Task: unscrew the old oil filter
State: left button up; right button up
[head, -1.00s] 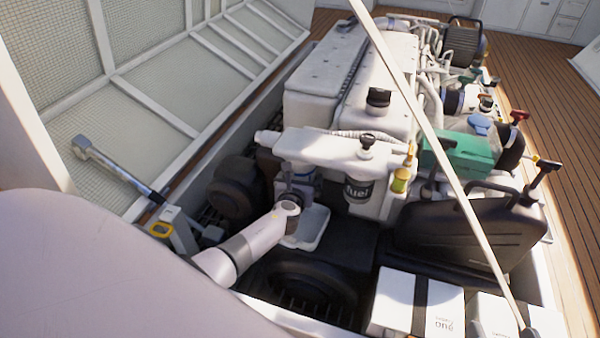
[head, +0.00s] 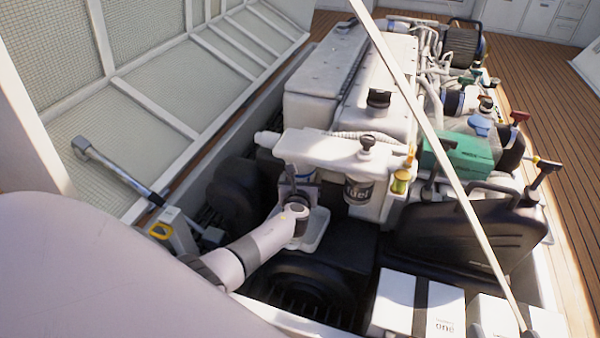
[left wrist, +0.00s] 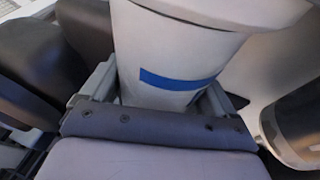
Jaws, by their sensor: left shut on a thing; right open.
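The old oil filter is a pale cylinder with a blue band, filling the upper middle of the left wrist view (left wrist: 180,45). My left gripper (head: 299,190) is shut on it, with a grey finger on each side. In the head view my wrist and fingers hide most of the filter, under the white housing (head: 318,148). Whether the filter is still threaded on cannot be seen.
The fuel filter (head: 358,191) stands close right of my left gripper. A long-handled wrench (head: 115,170) lies at the left edge. A black jug (head: 470,235) and white boxes (head: 415,303) are on the right. A thin prop rod (head: 440,165) crosses the view.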

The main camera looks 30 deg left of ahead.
pick_arm(q)
jog(key=shift+m+t+h, duration=0.5)
jog(key=shift+m+h, duration=0.3)
jog(key=shift+h, duration=0.1)
jog(key=shift+a, duration=0.1)
jog(key=shift+s+a+m+h, duration=0.1)
jog(key=shift+a+m+h, duration=0.05)
jog(key=shift+m+h, duration=0.4)
jog(key=shift+f+m+t+h+b, duration=0.1)
jog(key=shift+m+t+h+b, duration=0.25)
jog(key=shift+h, duration=0.2)
jog(key=shift+m+h, duration=0.5)
jog(key=shift+m+h+b, duration=0.4)
jog(key=shift+h+b, duration=0.1)
jog(key=shift+b, duration=0.3)
jog(key=shift+m+h+b, duration=0.3)
jog(key=shift+h, duration=0.2)
jog(key=shift+m+h, duration=0.5)
jog(key=shift+h, duration=0.2)
